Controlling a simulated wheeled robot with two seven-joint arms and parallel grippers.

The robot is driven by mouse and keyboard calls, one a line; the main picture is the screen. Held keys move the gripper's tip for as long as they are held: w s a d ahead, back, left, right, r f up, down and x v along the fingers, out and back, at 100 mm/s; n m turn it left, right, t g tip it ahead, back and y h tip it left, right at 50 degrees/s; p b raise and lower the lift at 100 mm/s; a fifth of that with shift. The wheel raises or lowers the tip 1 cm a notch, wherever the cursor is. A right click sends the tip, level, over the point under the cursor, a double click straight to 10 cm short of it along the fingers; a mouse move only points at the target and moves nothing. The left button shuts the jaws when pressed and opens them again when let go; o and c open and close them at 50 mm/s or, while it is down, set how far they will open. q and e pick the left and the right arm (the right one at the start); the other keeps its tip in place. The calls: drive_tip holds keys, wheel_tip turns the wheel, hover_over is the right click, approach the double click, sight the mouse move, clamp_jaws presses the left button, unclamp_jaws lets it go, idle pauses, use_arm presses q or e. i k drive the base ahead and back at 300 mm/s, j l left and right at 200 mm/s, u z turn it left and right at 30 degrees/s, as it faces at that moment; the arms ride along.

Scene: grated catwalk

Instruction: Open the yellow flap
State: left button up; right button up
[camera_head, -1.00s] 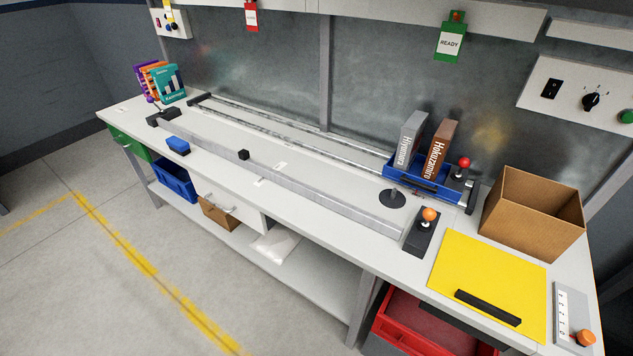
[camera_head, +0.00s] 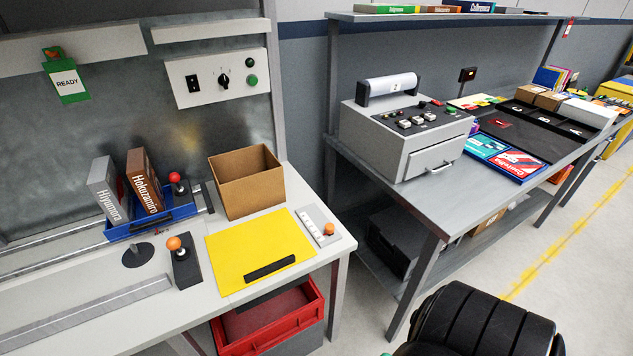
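The yellow flap (camera_head: 258,242) lies flat on the right end of the white workbench. A black bar handle (camera_head: 270,268) runs along its front edge. No gripper is on it or near it. Neither gripper shows in this view. A black ribbed rounded shape (camera_head: 485,325) at the bottom right may be part of my own arm, but I cannot be sure.
A cardboard box (camera_head: 247,181) stands behind the flap, and a switch strip (camera_head: 319,226) lies to its right. Left are an orange-knobbed lever (camera_head: 185,265) and a blue tray (camera_head: 150,221) with two boxes. A red crate (camera_head: 268,322) sits below. A grey bench (camera_head: 430,198) stands right.

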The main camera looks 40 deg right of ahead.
sight(243, 255)
drive_tip(key=z, duration=0.85)
